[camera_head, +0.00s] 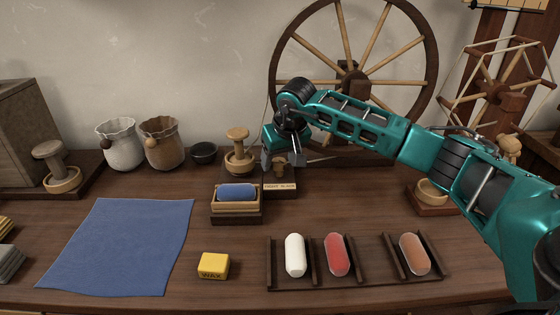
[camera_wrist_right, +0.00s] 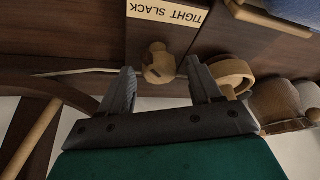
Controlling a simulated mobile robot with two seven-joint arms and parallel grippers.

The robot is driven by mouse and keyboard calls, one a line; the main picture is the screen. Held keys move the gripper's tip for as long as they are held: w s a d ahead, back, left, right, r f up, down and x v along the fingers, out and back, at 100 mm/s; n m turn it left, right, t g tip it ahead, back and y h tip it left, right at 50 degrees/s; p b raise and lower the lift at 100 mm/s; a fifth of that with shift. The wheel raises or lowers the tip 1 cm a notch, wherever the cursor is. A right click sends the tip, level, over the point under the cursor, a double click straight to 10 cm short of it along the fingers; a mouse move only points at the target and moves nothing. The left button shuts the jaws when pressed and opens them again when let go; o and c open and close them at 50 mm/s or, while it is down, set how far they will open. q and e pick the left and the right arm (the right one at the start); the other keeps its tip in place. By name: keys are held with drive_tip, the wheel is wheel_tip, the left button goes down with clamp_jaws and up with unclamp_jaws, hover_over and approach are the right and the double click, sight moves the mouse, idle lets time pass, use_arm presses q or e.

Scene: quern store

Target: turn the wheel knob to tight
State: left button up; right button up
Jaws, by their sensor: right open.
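The wheel knob (camera_wrist_right: 158,64) is a small light-wood knob, seen between the open fingers of my right gripper (camera_wrist_right: 160,88) in the right wrist view. It stands just beyond the fingertips; I cannot tell whether either finger touches it. In the head view the knob (camera_head: 279,166) is partly hidden by my right gripper (camera_head: 283,160). A label (camera_head: 280,187) reading TIGHT SLACK lies in front of the knob; in the right wrist view the label (camera_wrist_right: 168,13) appears upside down. The spinning wheel (camera_head: 350,80) stands behind. My left gripper is not in view.
A wooden spool (camera_head: 238,150) on a round base stands close to the left of the knob. A tray with a blue roll (camera_head: 237,192) sits in front. A yellow wax block (camera_head: 213,265), a blue cloth (camera_head: 120,245) and a rack with rolls (camera_head: 355,280) occupy the front.

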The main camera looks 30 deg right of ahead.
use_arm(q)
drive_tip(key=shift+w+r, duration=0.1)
use_arm(e)
drive_tip(key=c, duration=1)
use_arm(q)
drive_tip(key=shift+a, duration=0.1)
